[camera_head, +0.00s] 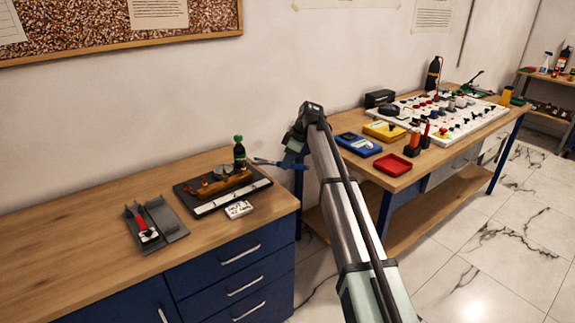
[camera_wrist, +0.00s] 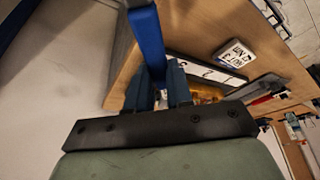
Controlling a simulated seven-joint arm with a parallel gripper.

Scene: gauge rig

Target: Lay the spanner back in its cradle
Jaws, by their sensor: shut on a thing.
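The blue spanner (camera_head: 268,163) is in my gripper (camera_head: 292,160), held in the air by the right end of the left bench, close to the gauge rig (camera_head: 220,187). In the wrist view the spanner (camera_wrist: 148,38) is a blue bar between the two dark fingers of my gripper (camera_wrist: 158,88). Its far end is out of that picture. A grey holder with two channels (camera_head: 168,222), which looks like the cradle, lies on the left bench. A red-handled tool (camera_head: 142,224) lies in its left channel; the right channel looks empty.
The rig has a brass body on a black base and a green-topped part (camera_head: 239,150). A white label card (camera_head: 238,210) lies in front of it. The left bench (camera_head: 70,235) is clear left of the holder. The right bench holds a red tray (camera_head: 393,164) and several instruments.

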